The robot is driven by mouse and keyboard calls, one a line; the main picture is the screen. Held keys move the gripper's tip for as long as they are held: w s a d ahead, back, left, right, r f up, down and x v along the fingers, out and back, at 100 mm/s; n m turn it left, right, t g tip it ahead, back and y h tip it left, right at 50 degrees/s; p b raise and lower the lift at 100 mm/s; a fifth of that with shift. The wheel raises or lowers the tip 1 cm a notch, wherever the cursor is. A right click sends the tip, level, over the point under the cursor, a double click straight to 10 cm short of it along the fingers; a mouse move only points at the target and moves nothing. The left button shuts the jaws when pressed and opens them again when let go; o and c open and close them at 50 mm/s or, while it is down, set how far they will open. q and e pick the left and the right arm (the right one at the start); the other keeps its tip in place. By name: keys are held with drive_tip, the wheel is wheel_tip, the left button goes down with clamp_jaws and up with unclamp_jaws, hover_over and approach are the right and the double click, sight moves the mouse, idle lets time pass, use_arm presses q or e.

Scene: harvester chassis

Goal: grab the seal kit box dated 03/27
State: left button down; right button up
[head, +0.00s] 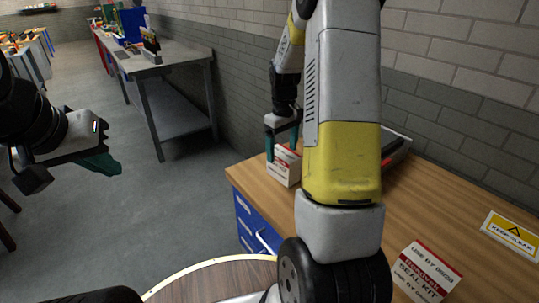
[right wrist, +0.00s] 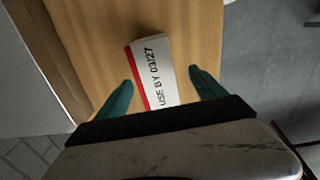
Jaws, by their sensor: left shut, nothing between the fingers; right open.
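The seal kit box is white with a red stripe and reads "USE BY 03/27" in the right wrist view (right wrist: 153,75). In the head view this box (head: 284,170) stands near the far left end of the wooden bench top. My right gripper (head: 282,146) is above it, fingers pointing down. In the right wrist view my right gripper's (right wrist: 161,92) fingers are apart, one on each side of the box's near part; contact is not visible. My left gripper (head: 104,164) is shut and empty, over the floor at left.
A dark grey and red item (head: 396,146) sits by the brick wall, partly behind my right arm.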

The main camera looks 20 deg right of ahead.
drive_tip(key=f, duration=0.5)
drive_tip(key=shift+d+f, duration=0.15)
drive_tip(key=shift+d, duration=0.2)
drive_tip(key=shift+c, duration=0.4)
drive_tip(key=c, duration=1.6)
drive_tip(key=shift+o, duration=0.2)
